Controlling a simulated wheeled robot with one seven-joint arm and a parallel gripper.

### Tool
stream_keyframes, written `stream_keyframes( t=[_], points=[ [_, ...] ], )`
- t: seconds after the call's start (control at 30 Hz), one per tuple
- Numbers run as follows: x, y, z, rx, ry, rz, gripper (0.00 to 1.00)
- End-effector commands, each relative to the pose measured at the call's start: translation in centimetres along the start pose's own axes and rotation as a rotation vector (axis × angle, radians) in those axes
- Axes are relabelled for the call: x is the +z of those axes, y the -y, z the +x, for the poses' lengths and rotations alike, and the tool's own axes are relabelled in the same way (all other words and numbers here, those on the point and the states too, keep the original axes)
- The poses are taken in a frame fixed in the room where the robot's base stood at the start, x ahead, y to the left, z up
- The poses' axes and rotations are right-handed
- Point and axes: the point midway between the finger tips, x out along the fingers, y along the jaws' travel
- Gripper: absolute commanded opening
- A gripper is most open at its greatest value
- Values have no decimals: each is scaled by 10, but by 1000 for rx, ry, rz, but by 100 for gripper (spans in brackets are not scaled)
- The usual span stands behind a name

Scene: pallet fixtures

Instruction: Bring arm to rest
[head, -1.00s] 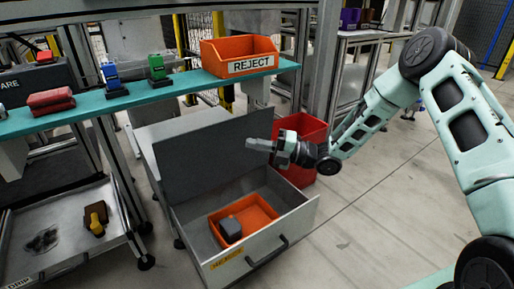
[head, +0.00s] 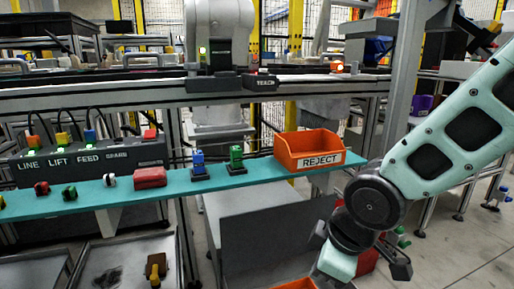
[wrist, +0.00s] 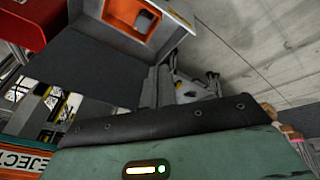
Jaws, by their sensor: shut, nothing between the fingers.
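My arm (head: 463,130) stands on the right side of the head view. It bends at a dark joint (head: 374,207) in front of the right end of the teal shelf. The wrist part (head: 338,262) hangs low near the bottom edge. My gripper's teal housing (wrist: 220,155) with a lit strip fills the bottom of the wrist view, with a dark bar along its edge. The gripper is shut and I see no held object. Its fingertips are hard to make out in either view.
A teal shelf (head: 255,171) carries the orange REJECT bin (head: 309,148), a green block (head: 236,156), a blue block (head: 198,165) and a red block (head: 150,178). An orange tray (wrist: 133,14) shows in the wrist view. Open floor (head: 455,253) lies at right.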

Motion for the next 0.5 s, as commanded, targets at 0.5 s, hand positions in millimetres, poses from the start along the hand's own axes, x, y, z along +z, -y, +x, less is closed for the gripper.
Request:
stream_keyframes(
  t=[0.5],
  points=[
    [56,104,-127,-135,310,483,0]
  ],
)
